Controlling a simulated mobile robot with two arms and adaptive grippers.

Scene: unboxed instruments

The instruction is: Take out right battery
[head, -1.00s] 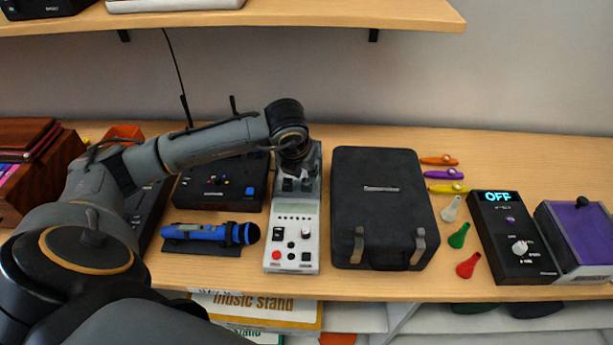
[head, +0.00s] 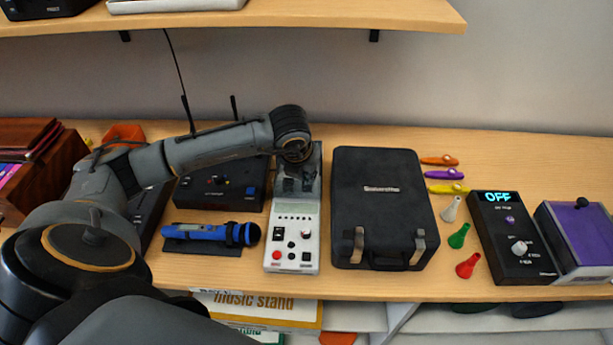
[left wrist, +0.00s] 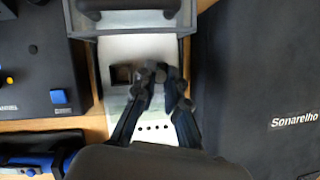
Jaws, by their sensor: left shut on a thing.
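The white device (head: 293,232) with knobs, a red button and a small display stands on the bench, left of the black case. My left gripper (head: 298,185) points down over its upper end. The left wrist view shows this gripper (left wrist: 168,72) with its fingers close together over the right side of the device's top (left wrist: 145,46). It is shut on the right battery, which the fingers almost wholly hide. A dark square opening (left wrist: 122,75) lies left of the fingers; I cannot tell what is inside. My right gripper is not in view.
A black case (head: 385,205) stands close on the right, and a black box with antennas (head: 220,190) on the left. A blue microphone (head: 210,233) lies at the left front. A grey handle-like frame (left wrist: 130,20) spans the device's upper end.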

